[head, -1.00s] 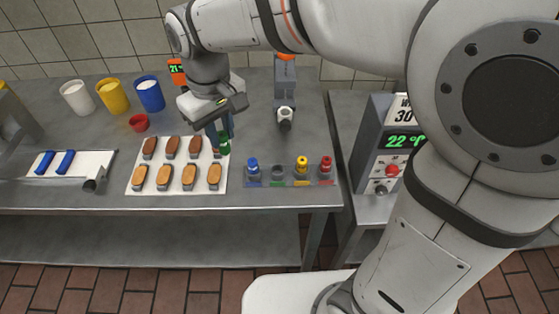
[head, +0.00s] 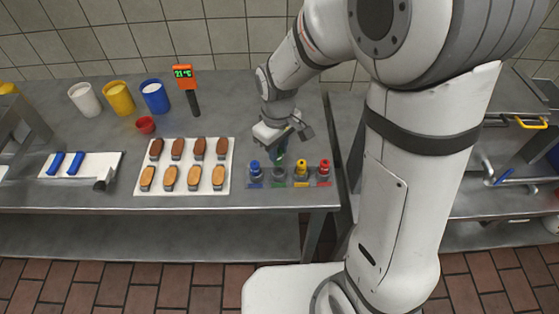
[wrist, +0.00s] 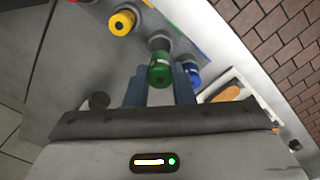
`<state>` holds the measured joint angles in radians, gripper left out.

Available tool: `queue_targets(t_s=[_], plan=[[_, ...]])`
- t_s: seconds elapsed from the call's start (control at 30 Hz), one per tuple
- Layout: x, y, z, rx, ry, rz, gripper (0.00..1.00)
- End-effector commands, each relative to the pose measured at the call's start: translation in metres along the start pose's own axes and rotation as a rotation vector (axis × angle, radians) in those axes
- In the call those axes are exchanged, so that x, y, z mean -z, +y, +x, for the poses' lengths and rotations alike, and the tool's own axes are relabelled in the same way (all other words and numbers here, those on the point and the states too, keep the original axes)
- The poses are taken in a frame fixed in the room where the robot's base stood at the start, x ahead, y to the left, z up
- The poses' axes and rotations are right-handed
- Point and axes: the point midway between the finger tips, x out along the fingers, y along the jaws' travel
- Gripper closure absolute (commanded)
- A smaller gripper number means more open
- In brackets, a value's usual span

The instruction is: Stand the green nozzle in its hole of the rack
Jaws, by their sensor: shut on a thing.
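My gripper (wrist: 161,88) is shut on the green nozzle (wrist: 160,70), between its two blue fingers in the wrist view. In the head view my gripper (head: 281,151) is over the rack (head: 312,184), above the place with the green label (head: 279,185). A grey round socket (wrist: 160,42) shows right beside the nozzle in the wrist view. It sits between the yellow nozzle (wrist: 122,22) and the blue nozzle (wrist: 192,72). In the head view the nozzle is mostly hidden by my gripper. I cannot tell whether its lower end touches the socket.
The blue (head: 255,168), yellow (head: 301,168) and red (head: 324,168) nozzles stand in the rack close to my gripper. A thermometer (head: 186,88) and several tubs stand behind.

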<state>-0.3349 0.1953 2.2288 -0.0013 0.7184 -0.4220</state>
Motion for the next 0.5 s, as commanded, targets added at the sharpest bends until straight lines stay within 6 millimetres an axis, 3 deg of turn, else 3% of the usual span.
queue_targets(t_s=[0.33, 0.5], plan=[[0.000, 0.000, 0.042, 0.001, -0.003, 0.001, 1.00], [0.001, 0.000, 0.049, -0.001, 0.002, 0.002, 1.00]])
